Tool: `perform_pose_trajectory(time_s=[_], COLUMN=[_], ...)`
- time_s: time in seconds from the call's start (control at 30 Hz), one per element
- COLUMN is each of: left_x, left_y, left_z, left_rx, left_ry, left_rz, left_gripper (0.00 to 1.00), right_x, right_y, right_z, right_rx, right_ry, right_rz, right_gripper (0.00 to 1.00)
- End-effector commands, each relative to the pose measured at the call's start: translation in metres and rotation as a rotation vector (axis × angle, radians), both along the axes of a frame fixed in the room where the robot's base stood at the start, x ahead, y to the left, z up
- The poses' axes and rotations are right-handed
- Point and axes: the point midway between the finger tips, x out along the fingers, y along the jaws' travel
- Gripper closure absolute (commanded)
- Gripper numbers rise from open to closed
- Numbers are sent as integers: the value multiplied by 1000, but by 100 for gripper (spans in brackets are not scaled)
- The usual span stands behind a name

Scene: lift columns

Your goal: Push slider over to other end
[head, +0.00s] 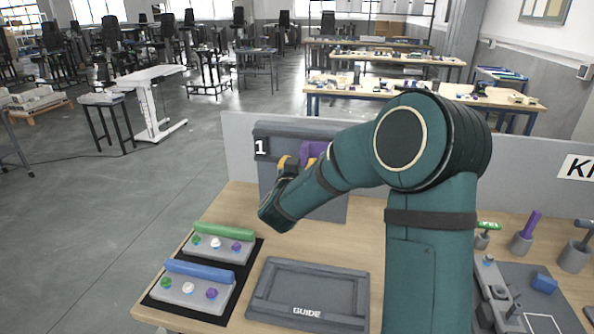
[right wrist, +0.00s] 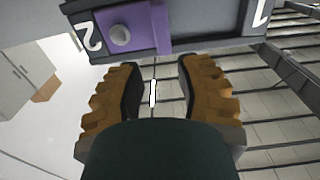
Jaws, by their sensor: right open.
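The purple slider (head: 313,151) sits on the upright grey panel (head: 275,130), right of the label 1. It also shows in the right wrist view as a purple block with a round grey knob (right wrist: 121,36), close to the label 2 and far from the label 1. My right gripper (right wrist: 158,66) is open, with its orange fingers apart and nothing between them. Its fingertips are just below the slider and its rail in that view, the slider lying nearer the left finger. In the head view my green arm hides part of the panel and the label 2 end.
A grey GUIDE board (head: 310,291) lies on the wooden table (head: 240,196) in front of the panel. Left of it are two button boxes with green and blue bars (head: 200,271) on a black mat. Several tools in holders (head: 524,238) stand at the right.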

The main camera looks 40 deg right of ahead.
Motion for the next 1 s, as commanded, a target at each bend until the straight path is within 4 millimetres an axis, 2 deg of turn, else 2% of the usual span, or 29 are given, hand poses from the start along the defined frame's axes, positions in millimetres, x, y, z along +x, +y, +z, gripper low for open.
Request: perform_pose_trajectory(time_s=[0.13, 0.3, 1.0], left_x=[0, 0, 0], left_y=[0, 0, 0], left_z=[0, 0, 0], left_rx=[0, 0, 0], left_ry=[0, 0, 0], left_rz=[0, 0, 0], left_gripper=[53, 53, 53], right_x=[-15, -23, -23], right_y=[18, 26, 28], right_z=[1, 1, 1], right_rx=[-1, -2, -2], right_ry=[-1, -1, -1], right_rz=[2, 0, 1], right_gripper=[66, 66, 66])
